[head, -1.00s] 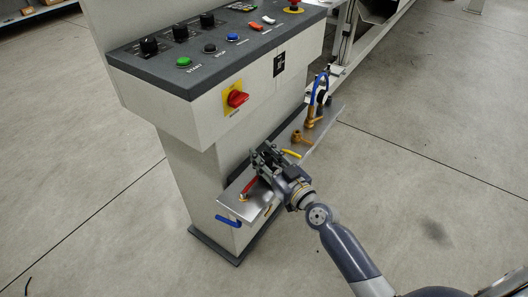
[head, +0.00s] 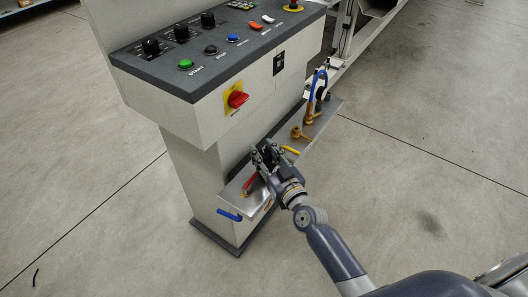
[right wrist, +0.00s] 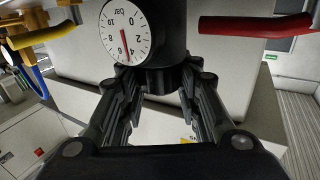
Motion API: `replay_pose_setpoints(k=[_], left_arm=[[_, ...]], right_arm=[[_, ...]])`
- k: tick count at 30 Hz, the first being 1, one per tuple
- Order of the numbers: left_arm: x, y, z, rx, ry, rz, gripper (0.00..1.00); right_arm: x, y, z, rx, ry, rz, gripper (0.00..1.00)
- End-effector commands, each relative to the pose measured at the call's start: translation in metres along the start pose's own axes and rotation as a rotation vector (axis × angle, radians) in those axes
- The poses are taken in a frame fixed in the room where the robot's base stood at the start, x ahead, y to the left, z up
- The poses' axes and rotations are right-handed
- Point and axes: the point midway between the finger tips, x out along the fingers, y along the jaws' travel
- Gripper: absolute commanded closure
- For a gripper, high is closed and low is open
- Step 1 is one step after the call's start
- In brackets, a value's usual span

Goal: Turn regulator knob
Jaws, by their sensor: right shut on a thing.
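The regulator knob (right wrist: 160,80) is black and ribbed, under the black regulator body in the right wrist view. A round white gauge (right wrist: 125,30) marked "bar", with a red needle, sits beside it and appears upside down. My right gripper (right wrist: 158,90) has a finger on each side of the knob and is shut on it. In the head view the right gripper (head: 265,156) is at the metal shelf on the machine's column, hiding most of the regulator. My left gripper is not in view.
The metal shelf (head: 240,200) carries a red lever (head: 249,185), a yellow lever (head: 291,150), a blue lever (head: 229,215) and brass fittings with a blue hose (head: 312,88). The control panel (head: 215,50) with a red rotary switch (head: 236,99) overhangs it.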

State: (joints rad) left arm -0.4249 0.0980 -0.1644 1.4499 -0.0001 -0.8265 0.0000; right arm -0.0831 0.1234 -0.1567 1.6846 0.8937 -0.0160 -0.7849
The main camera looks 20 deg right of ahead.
Motion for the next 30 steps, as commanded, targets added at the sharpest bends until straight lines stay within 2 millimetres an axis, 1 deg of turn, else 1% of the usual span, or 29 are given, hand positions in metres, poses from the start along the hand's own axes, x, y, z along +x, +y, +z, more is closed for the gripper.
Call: replay_pose_setpoints(k=[2,3,5,6,15,19,23,30], left_arm=[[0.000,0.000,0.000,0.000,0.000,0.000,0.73],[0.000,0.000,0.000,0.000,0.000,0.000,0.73],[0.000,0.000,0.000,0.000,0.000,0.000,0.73],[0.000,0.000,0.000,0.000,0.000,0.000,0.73],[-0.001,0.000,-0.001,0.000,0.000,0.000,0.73],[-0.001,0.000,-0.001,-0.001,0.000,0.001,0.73],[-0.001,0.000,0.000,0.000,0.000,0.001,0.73],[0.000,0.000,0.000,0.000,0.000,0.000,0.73]], right_arm=[[0.000,0.000,0.001,0.000,-0.001,0.001,0.93],[0.000,0.000,0.001,0.000,-0.001,0.001,0.64],[0.000,0.000,0.001,0.000,-0.001,0.001,0.51],[0.000,0.000,0.001,0.000,-0.001,0.000,0.47],[-0.001,0.000,0.000,-0.001,0.000,0.000,0.47],[-0.009,0.000,0.001,-0.001,-0.002,0.000,0.47],[-0.028,0.000,0.001,-0.001,-0.003,-0.001,0.47],[-0.079,0.000,0.002,-0.003,-0.004,-0.001,0.47]])
